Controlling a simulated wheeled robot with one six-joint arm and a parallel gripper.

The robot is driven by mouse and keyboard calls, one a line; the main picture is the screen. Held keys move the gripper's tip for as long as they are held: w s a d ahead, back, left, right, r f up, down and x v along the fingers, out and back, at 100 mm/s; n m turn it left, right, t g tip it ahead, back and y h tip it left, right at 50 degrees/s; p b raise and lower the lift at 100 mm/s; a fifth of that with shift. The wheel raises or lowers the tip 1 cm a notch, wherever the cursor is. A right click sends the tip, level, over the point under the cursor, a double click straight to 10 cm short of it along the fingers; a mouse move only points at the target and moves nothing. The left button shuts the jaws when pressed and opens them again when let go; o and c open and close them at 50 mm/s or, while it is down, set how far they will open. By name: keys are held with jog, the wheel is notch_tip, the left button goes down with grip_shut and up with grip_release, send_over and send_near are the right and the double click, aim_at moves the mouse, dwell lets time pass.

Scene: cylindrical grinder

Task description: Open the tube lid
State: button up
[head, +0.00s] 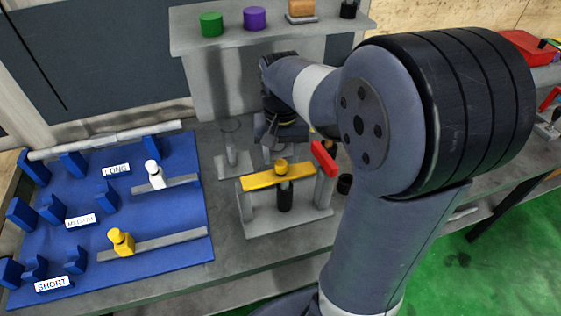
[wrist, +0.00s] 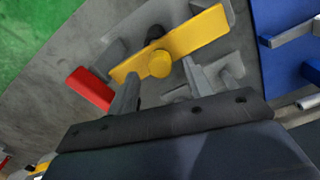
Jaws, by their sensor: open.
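A yellow bar (head: 256,182) with a round yellow knob (head: 281,166) lies across the top of a small grey stand (head: 297,218). A dark tube (head: 285,198) stands upright beneath the bar. A red piece (head: 324,158) sits tilted at the bar's right end. My gripper (wrist: 157,86) is open and empty. In the wrist view, the yellow knob (wrist: 160,64) shows between and beyond its fingertips, apart from them. The yellow bar (wrist: 200,32) runs crosswise there, with the red piece (wrist: 90,88) at left. In the head view, my gripper is behind the stand, its fingers partly hidden.
A blue board (head: 160,225) with blue holders and labels LONG, MEDIUM and SHORT lies at left. A grey shelf (head: 225,40) behind holds green and purple cylinders.

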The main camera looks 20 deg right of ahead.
aim_at(281, 163)
jog(key=shift+f, duration=1.8)
jog(key=shift+c, duration=0.6)
grip_shut()
